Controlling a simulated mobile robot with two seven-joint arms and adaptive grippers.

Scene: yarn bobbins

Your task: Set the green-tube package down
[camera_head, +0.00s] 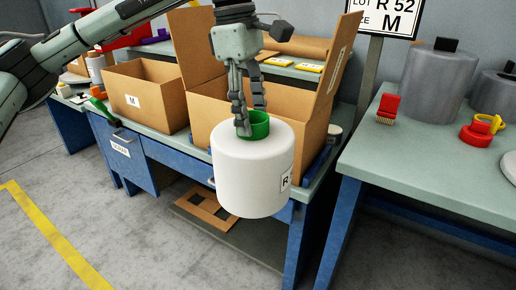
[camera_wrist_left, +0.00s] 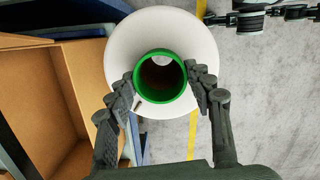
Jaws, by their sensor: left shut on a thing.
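The green-tube package is a white yarn bobbin (camera_head: 250,172) with a green tube (camera_head: 259,124) at its top and a label marked R on its side. My left gripper (camera_head: 250,115) comes from above and is shut on the green tube. The package hangs upright in the air, in front of the large open box and the blue-legged table. In the left wrist view the white package (camera_wrist_left: 205,50) and green ring (camera_wrist_left: 160,99) sit between the two fingers (camera_wrist_left: 163,90).
A large open cardboard box (camera_head: 205,105) and a smaller box marked M (camera_head: 150,115) stand on the left table. The right table (camera_head: 400,160) holds grey bobbins (camera_head: 430,85), a red brush (camera_head: 388,107) and a red tape dispenser (camera_head: 476,134). Its front left part is clear.

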